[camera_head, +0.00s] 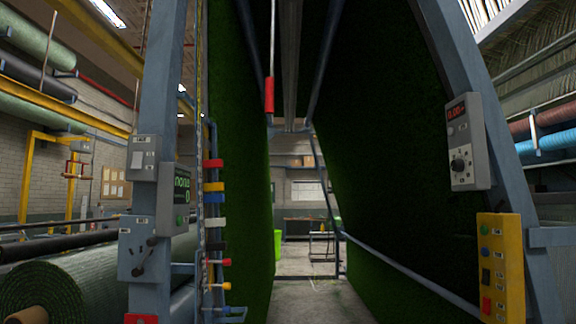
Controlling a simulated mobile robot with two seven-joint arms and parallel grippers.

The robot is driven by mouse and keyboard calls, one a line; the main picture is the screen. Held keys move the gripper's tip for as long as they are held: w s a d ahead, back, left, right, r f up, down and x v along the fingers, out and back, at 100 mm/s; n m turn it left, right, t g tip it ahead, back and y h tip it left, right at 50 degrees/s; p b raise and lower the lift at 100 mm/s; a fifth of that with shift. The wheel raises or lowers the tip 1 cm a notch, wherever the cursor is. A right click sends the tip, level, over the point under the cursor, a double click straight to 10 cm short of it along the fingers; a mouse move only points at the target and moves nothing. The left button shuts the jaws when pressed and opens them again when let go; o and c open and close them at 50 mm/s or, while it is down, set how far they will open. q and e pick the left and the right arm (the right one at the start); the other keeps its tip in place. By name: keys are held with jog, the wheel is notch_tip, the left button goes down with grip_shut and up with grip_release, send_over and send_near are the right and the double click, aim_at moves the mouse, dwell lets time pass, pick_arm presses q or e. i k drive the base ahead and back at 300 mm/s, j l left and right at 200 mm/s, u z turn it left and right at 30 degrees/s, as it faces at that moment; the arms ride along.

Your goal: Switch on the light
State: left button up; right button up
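Neither of my grippers is in view. No control is clearly readable as the light switch. A small grey box (143,157) with labels sits high on the left blue post. Below it is a grey box with a lever (139,248). A red handle (269,95) hangs on a thin cord or rod at upper middle. On the right post are a grey box with a red display and a knob (468,142) and a yellow panel with several buttons (500,268). The inspection space between the dark green turf sheets (390,150) looks dim.
A box with a green display (173,198) and several coloured tags (213,188) are by the left post (160,90). A turf roll (70,285) lies at lower left. A clear floor passage (310,295) leads to a distant table (304,225) and green bin (278,245).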

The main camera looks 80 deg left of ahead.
aim_at(138, 157)
jog(key=u, duration=3.45)
